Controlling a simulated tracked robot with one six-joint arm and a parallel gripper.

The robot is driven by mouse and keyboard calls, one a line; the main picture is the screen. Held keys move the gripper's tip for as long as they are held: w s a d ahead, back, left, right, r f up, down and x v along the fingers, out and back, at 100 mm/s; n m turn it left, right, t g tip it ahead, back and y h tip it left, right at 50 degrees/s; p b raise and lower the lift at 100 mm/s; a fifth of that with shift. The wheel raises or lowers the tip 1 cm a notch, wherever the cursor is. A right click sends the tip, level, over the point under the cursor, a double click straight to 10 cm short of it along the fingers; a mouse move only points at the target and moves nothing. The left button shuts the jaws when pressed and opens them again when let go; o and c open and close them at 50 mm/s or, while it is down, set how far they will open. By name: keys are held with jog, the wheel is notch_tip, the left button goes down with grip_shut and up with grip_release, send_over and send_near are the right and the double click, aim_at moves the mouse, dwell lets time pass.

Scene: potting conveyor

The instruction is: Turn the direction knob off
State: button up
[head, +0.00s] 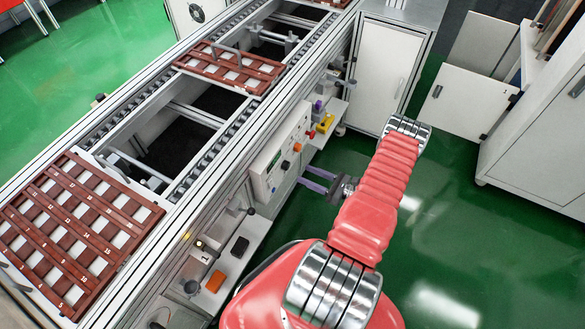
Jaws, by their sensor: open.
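The control panel (262,172) is a pale box on the side of the conveyor. Its face carries small controls, among them an orange one (297,147) and a dark one (285,165). They are too small for me to tell which is the direction knob or how it is turned. My gripper (304,177) has two purple fingers, held apart with nothing visible between them. They point left toward the lower part of the panel face. I cannot tell whether a fingertip touches it.
The conveyor (225,130) runs diagonally, bearing brown slotted trays (85,225) and (228,68). A shelf (235,262) below it holds small parts. White cabinets (385,62) and (540,130) stand behind and at right. Green floor (440,215) between them is clear.

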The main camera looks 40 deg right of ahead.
aim_at(288, 167)
jog(key=x, duration=0.7)
jog(key=shift+w+a, duration=0.1)
jog(key=shift+w, duration=0.15)
jog(key=shift+c, duration=0.6)
jog(key=c, duration=0.9)
